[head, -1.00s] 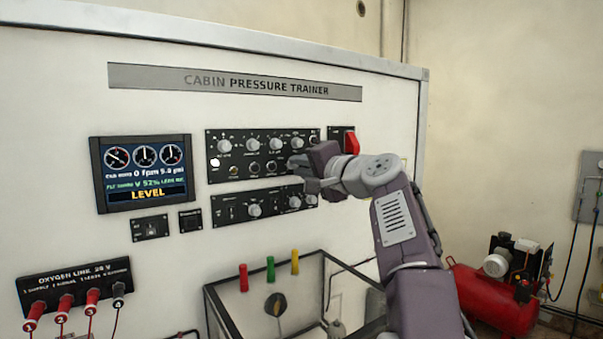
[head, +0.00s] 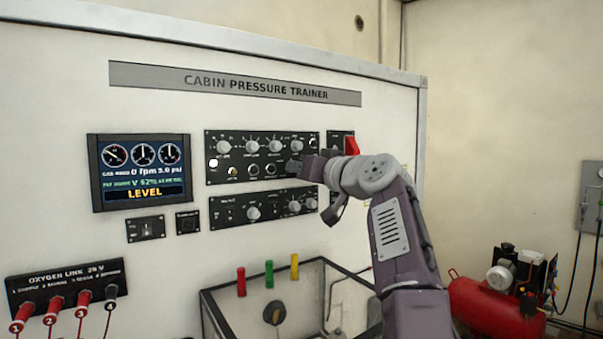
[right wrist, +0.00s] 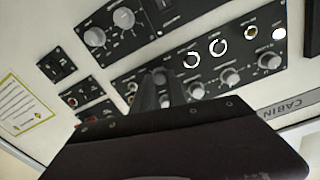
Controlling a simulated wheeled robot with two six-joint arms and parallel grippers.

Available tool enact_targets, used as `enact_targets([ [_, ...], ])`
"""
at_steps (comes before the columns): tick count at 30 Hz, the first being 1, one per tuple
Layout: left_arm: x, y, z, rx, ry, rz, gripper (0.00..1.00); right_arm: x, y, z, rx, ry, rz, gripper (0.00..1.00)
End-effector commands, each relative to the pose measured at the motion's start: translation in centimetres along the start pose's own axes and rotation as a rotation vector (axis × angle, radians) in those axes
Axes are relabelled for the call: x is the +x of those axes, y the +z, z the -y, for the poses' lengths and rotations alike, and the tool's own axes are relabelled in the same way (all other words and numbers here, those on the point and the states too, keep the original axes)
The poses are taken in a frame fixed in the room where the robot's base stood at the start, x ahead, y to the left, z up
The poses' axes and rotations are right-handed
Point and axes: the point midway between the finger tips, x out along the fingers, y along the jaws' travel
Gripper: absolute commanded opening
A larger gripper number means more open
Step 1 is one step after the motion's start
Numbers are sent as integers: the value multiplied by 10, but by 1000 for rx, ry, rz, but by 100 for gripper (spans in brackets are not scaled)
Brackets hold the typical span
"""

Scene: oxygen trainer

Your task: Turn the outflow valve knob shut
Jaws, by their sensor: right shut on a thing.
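The outflow valve knob is at the right end of the lower row on the upper black control panel (head: 262,146), mostly hidden by my right gripper (head: 294,167). The gripper is shut on the knob at the panel face. In the right wrist view, the fingers (right wrist: 162,82) reach the same row, beside two white-ringed controls, and the labels there cannot be read. The display (head: 141,172) at left shows round gauges, small readouts and LEVEL. My left gripper is not in view.
A lower knob panel (head: 240,210) sits just below. A red-handled switch (head: 351,146) is close to my right wrist. Red, green (head: 269,274) and yellow handles stand over a framed box below. Oxygen link plugs (head: 68,284) are at lower left, a red compressor (head: 494,305) at right.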

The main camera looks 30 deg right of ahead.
Motion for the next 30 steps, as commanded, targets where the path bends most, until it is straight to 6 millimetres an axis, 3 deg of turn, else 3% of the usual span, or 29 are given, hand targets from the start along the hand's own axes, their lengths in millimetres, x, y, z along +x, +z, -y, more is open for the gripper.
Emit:
enact_targets([
  [15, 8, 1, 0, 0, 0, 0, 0, -1, -3, 0, -363, 1, -22, 0],
  [30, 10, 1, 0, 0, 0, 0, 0, -1, -3, 0, -456, 1, -24, 0],
])
